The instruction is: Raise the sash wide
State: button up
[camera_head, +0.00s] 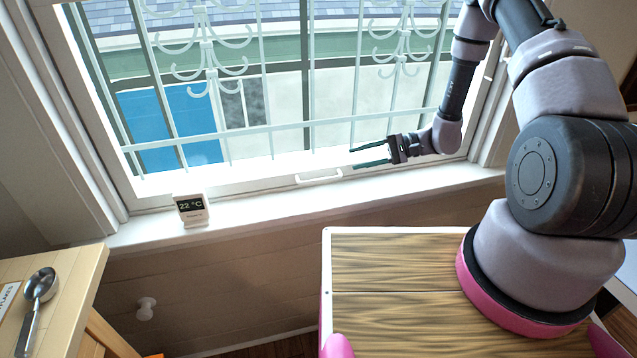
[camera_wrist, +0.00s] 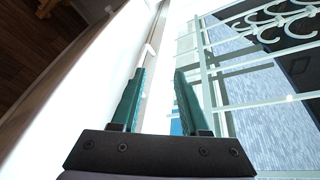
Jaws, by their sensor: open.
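The window sash (camera_head: 245,184) is a white frame whose bottom rail lies along the sill in the head view. A small white handle (camera_head: 319,177) is on that rail, near its middle. My gripper (camera_head: 352,158) is to the right of the handle and a little above it, with its fingers pointing left. The two green fingers are apart with nothing between them. In the wrist view the open fingers (camera_wrist: 161,75) point along the bright sill, and a small white piece, probably the handle, shows beyond them (camera_wrist: 149,50).
A thermometer display (camera_head: 191,209) stands on the white sill (camera_head: 140,232) at left. Pale metal bars (camera_head: 230,131) cross the window. The sill between thermometer and handle is clear.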

jog(key=m+t, duration=0.1)
send_near(326, 179)
jog(key=shift+a+f, duration=0.25)
jog(key=shift+a, duration=0.05)
jog(key=shift+s+a+f+y, duration=0.1)
jog(key=shift+a+f+y, duration=0.05)
jog(key=shift+a+y, duration=0.15)
jog(key=x, duration=1)
grip_shut()
dwell(0.7)
